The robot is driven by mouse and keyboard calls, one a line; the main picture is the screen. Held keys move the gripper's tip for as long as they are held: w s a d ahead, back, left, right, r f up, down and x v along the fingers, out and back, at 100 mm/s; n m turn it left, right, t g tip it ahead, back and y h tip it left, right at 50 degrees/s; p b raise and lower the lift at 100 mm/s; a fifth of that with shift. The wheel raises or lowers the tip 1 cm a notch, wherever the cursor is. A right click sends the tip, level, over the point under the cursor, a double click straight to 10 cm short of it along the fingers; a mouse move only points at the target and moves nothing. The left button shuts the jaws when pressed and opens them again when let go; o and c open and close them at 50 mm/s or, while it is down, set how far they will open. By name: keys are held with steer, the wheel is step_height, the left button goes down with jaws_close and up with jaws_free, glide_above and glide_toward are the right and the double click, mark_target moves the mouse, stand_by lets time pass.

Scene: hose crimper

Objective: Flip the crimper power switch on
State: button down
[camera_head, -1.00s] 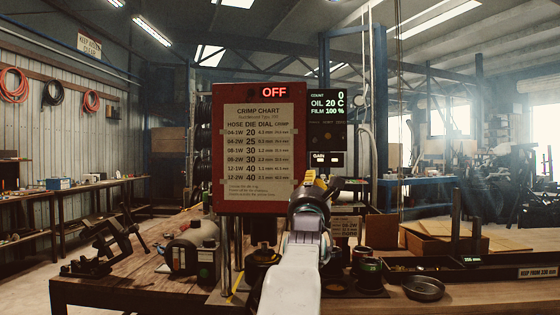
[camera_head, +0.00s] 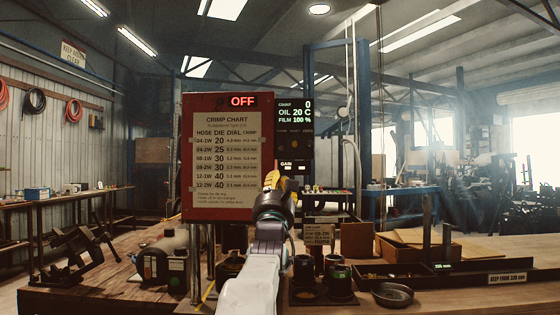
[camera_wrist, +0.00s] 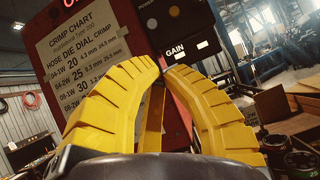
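The crimper is a red box (camera_head: 228,210) with a crimp chart on its front and a red OFF display (camera_head: 243,101) at its top. In the wrist view the panel (camera_wrist: 167,25) has a knob and pale marks near GAIN (camera_wrist: 176,49). I cannot tell which part is the power switch. My gripper (camera_head: 273,180) is in front of the box's lower right edge. Its yellow fingers converge in the wrist view (camera_wrist: 165,67), tips together, with nothing visible between them.
A cardboard box (camera_head: 415,245) lies farther back. A grey motor unit (camera_head: 165,260) and a vise-like tool (camera_head: 72,253) are on the left.

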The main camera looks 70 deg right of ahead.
mark_target(280, 157)
steer(key=p+x, duration=0.5)
steer(key=x, duration=0.3)
steer(key=shift+d+r, duration=0.1)
steer(key=shift+p+x, duration=0.65)
steer(key=shift+x, duration=0.1)
steer(key=shift+a+r+y+p, duration=0.25)
steer(key=shift+a+y+p, duration=0.05)
steer(key=shift+y+p, duration=0.4)
steer(key=shift+s+a+r, duration=0.2)
steer(key=shift+a+r, duration=0.2)
steer(key=shift+r, duration=0.1)
steer(key=shift+a+r+p, duration=0.2)
steer(key=shift+r+p, duration=0.25)
steer(key=shift+r, duration=0.1)
steer(key=shift+a, duration=0.1)
